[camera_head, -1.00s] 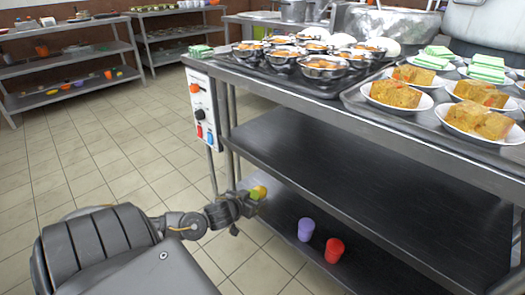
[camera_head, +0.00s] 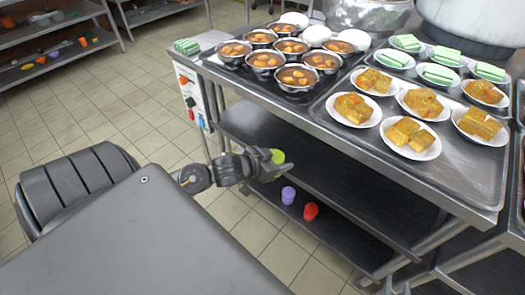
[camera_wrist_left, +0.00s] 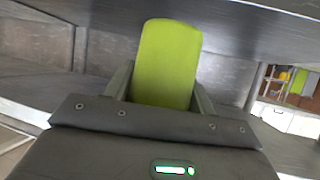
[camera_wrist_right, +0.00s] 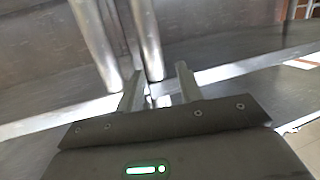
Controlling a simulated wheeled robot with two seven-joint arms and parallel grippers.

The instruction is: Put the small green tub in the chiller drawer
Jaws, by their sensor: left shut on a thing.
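The small green tub (camera_wrist_left: 165,65) is between the fingers of my left gripper (camera_wrist_left: 160,92), which is shut on it. In the head view the tub (camera_head: 277,156) shows at the fingertips of my left gripper (camera_head: 264,166), beside the steel table and above its lowest shelf. My right gripper (camera_wrist_right: 158,78) shows only in its wrist view; its fingers are apart with nothing held between them. Steel posts stand beyond it. I cannot make out a chiller drawer in any view.
A purple cup (camera_head: 288,195) and a red cup (camera_head: 311,211) stand on the lowest shelf. The table's middle shelf (camera_head: 330,160) is bare. The top holds bowls (camera_head: 298,76) and plates of food (camera_head: 408,137). A control panel (camera_head: 190,95) is on the table's end. Tiled floor lies left.

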